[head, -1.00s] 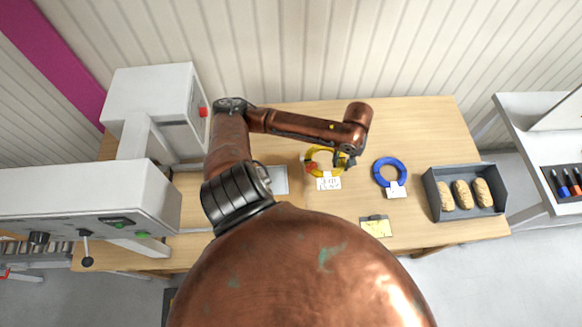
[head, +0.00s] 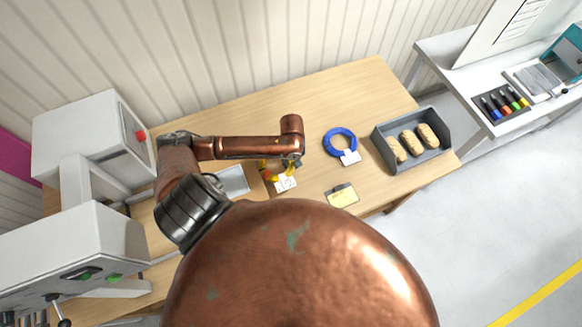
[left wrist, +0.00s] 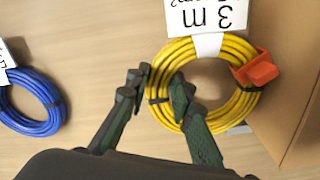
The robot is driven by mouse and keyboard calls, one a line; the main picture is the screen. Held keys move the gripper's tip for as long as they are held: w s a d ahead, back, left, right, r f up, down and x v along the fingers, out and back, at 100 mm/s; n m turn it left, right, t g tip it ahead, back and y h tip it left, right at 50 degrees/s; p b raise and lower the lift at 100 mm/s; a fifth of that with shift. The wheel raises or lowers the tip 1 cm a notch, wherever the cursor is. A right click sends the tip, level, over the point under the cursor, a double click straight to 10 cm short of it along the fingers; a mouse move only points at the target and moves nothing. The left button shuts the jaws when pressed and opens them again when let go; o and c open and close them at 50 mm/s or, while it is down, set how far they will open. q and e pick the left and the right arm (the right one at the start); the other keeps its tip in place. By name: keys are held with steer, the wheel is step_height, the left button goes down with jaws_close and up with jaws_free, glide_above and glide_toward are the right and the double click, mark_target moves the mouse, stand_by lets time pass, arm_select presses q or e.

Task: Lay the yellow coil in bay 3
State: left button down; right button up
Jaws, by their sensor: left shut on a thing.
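The yellow coil (head: 263,164) is on or just above the wooden table; I cannot tell which. It also shows in the left wrist view (left wrist: 226,121), with an orange clip and a white tag (left wrist: 207,14) reading 3 m. My left gripper (head: 291,164) is at the coil's right side in the head view. In the left wrist view my left gripper (left wrist: 157,86) has one finger outside the ring and one inside, shut on its bundle. My arm partly hides the coil in the head view. My right gripper is out of view. I cannot make out a marked bay 3.
A blue coil (head: 328,145) with a white tag lies to the right. Farther right is a grey bin (head: 442,157) with several tan lumps. A yellow card (head: 341,197) lies nearer. A brown box-like side (left wrist: 283,112) stands beside the yellow coil; a pale tray (head: 234,181) lies left.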

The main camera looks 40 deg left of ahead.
arm_select(q)
step_height(320, 180, down, 4)
steer(key=shift+r, duration=0.1)
steer(key=c, duration=1.7)
jaws_free()
